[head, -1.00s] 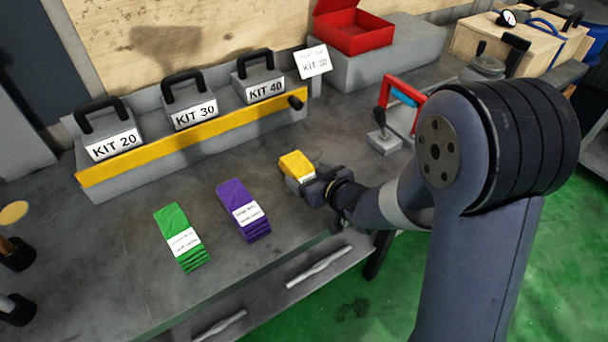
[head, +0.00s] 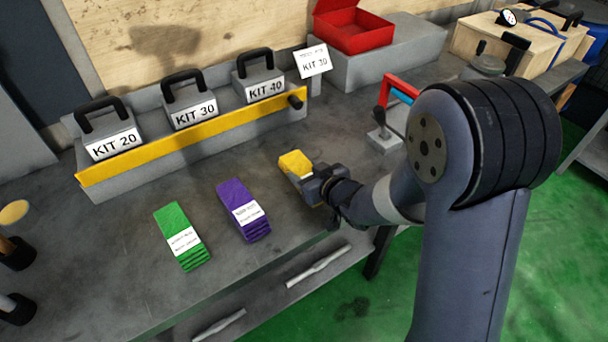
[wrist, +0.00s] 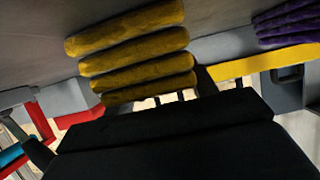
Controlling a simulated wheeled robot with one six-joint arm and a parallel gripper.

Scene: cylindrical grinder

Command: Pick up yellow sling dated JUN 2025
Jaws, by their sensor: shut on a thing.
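The yellow sling (head: 294,163) is a folded bundle at the right of a row of slings on the grey bench. My gripper (head: 318,181) is shut on its near end. In the wrist view the sling's stacked yellow folds (wrist: 135,55) stand just beyond the dark gripper body (wrist: 170,140). The gripper hides the sling's near end, and its date label cannot be read. Whether the sling touches the bench is hard to tell.
A purple sling (head: 242,210) and a green sling (head: 182,237) lie to the left with white labels. Behind stands a rack with a yellow front bar (head: 190,137) and kit weights. A red-handled frame (head: 400,88) is at the right. The bench front is clear.

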